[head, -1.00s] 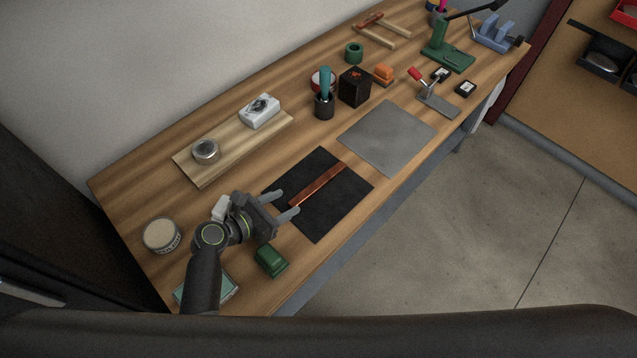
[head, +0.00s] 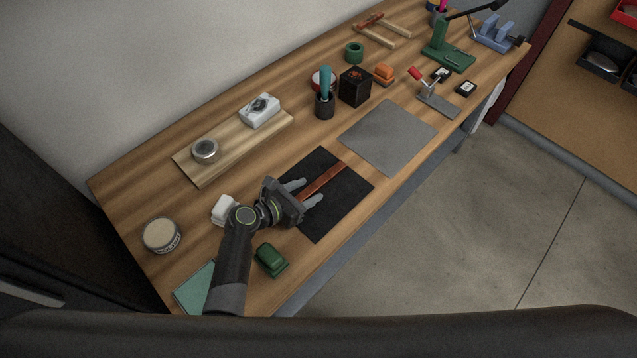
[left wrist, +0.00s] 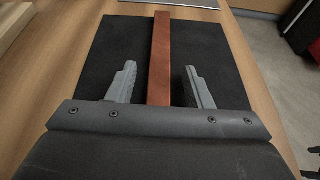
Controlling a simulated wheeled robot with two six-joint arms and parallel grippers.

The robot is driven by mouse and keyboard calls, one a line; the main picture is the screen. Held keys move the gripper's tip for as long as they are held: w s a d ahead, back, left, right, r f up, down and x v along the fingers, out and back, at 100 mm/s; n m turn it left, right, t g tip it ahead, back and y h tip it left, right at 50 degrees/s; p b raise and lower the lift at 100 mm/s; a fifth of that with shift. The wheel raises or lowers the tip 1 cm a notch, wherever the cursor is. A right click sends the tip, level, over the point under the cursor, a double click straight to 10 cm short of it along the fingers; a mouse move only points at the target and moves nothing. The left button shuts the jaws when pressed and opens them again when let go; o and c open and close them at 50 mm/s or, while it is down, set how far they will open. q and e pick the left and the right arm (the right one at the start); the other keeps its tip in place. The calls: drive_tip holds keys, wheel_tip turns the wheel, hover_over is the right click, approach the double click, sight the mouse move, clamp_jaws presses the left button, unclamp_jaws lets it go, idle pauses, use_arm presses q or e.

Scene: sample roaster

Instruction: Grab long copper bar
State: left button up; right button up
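The long copper bar (head: 327,176) lies on a black mat (head: 333,209) on the workbench. My left gripper (head: 308,191) is open at the near-left end of the bar, its fingers pointing along it. In the left wrist view the bar (left wrist: 160,50) runs lengthwise between the two open fingers (left wrist: 160,84), with a gap on each side. The fingers do not appear to touch the bar. The near end of the bar is hidden behind the gripper body. My right gripper is not in view.
A grey metal plate (head: 388,136) lies beyond the mat. A green block (head: 270,260) and a white block (head: 224,210) stand near my left arm. A wooden board (head: 232,150) carries a small tin (head: 205,151) and a white box (head: 260,111).

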use_arm(q)
clamp_jaws()
drive_tip(key=shift+r, duration=0.15)
